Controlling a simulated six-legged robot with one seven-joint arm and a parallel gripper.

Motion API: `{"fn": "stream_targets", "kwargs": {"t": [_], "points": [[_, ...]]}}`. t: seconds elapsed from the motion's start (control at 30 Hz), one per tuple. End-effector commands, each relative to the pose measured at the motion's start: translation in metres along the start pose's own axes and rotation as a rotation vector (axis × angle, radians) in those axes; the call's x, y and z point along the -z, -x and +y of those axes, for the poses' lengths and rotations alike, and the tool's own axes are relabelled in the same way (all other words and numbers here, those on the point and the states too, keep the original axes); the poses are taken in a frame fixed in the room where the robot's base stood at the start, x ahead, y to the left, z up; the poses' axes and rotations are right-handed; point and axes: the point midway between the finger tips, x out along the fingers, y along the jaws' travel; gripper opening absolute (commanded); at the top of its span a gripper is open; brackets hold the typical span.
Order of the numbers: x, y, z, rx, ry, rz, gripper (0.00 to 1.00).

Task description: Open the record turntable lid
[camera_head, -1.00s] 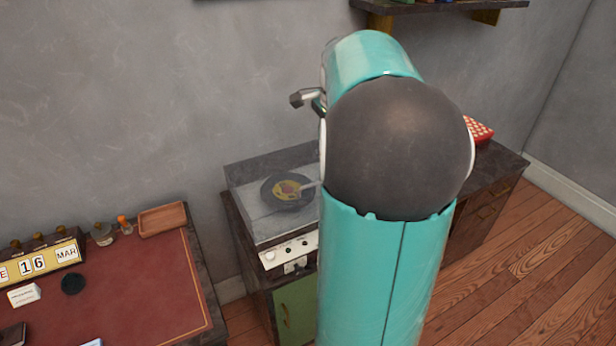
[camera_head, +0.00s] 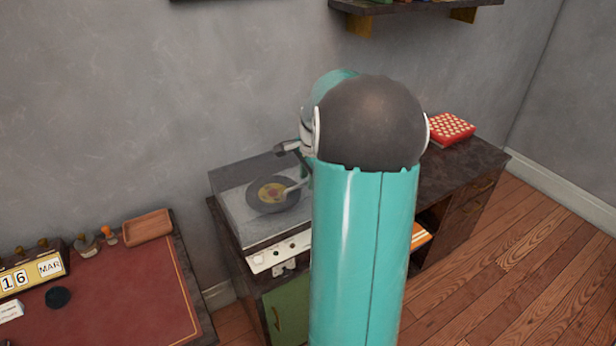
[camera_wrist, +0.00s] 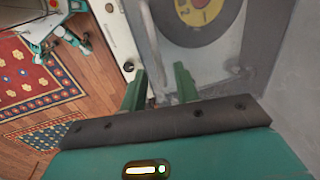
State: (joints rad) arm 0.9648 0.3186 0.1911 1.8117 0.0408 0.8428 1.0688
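The record turntable (camera_head: 262,247) stands on a dark cabinet, with a white front panel and knobs. Its clear lid (camera_head: 228,184) looks closed over a black record (camera_head: 268,205) with a yellow label. In the wrist view the record (camera_wrist: 205,38) is at the top, and the white front panel (camera_wrist: 121,38) lies left of it. My gripper (camera_wrist: 160,75) has its two green fingers apart with nothing seen held between them, over the turntable's edge region. Whether a finger touches the lid cannot be told. In the head view my arm hides the turntable's right side and most of the gripper.
A red box (camera_head: 451,128) sits on the cabinet top (camera_head: 480,160) to the right. A desk with a red top (camera_head: 130,290), a calendar (camera_head: 30,277) and a tray (camera_head: 147,228) stands at left. A wall shelf (camera_head: 415,6) is above. Wooden floor (camera_head: 520,250) at right is clear.

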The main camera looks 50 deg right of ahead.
Motion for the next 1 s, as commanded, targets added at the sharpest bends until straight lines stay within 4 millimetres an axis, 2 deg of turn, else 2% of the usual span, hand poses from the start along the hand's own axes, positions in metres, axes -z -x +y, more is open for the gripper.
{"fn": "stream_targets", "kwargs": {"t": [0.27, 0.43, 0.47, 1.0], "points": [[-0.0009, -0.0023, -0.0003, 0.000, 0.001, 0.000, 0.31], [-0.0008, -0.0022, -0.0003, 0.000, 0.001, 0.000, 0.01], [-0.0008, -0.0022, -0.0003, 0.000, 0.001, 0.000, 0.00], [-0.0074, 0.0055, -0.0025, -0.026, 0.004, 0.001, 0.00]]}}
